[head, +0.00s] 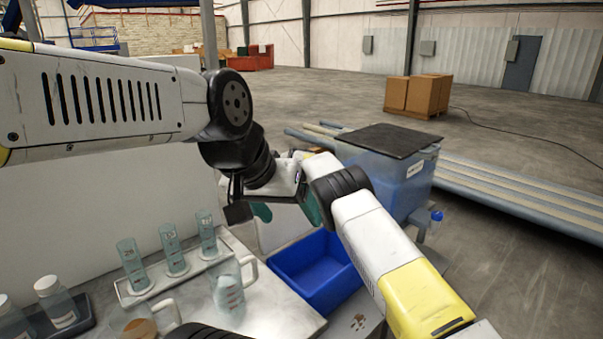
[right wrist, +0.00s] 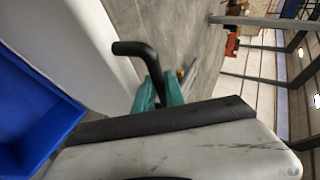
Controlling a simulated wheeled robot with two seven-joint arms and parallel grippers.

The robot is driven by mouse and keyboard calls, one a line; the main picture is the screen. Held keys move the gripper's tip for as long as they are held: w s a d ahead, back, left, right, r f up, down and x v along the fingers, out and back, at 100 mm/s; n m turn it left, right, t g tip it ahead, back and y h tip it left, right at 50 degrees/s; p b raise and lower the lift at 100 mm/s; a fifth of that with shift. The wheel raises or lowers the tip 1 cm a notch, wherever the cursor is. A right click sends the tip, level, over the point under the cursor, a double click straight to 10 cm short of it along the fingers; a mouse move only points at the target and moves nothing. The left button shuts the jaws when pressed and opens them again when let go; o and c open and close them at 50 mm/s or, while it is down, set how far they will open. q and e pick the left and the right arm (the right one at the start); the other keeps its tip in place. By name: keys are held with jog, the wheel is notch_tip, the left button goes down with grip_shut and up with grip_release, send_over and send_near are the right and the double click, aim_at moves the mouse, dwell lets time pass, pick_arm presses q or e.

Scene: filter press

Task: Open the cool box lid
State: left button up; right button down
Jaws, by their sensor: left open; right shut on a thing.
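A blue tank-like box (head: 385,180) with a flat dark lid (head: 390,140) stands behind my right forearm in the head view; the lid lies flat on it. I cannot tell whether this is the cool box. A pale upright panel (head: 283,232) shows below my left gripper, mostly covered. In the right wrist view, the teal fingers of my right gripper (right wrist: 158,98) are shut on a bent black handle (right wrist: 137,48); what the handle belongs to is unclear.
A blue open bin (head: 316,276) sits below my wrists and also shows in the right wrist view (right wrist: 35,110). A rack (head: 178,277) with glass cylinders and a jug (head: 230,295) stand on the white bench. Pipes (head: 510,188) lie behind the tank. My two wrists are close together.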

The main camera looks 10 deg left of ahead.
jog(key=shift+w+d, duration=0.1)
jog(key=shift+d, duration=0.05)
jog(key=c, duration=1.4)
grip_release()
jog(key=v, duration=0.8)
jog(key=shift+w, duration=0.1)
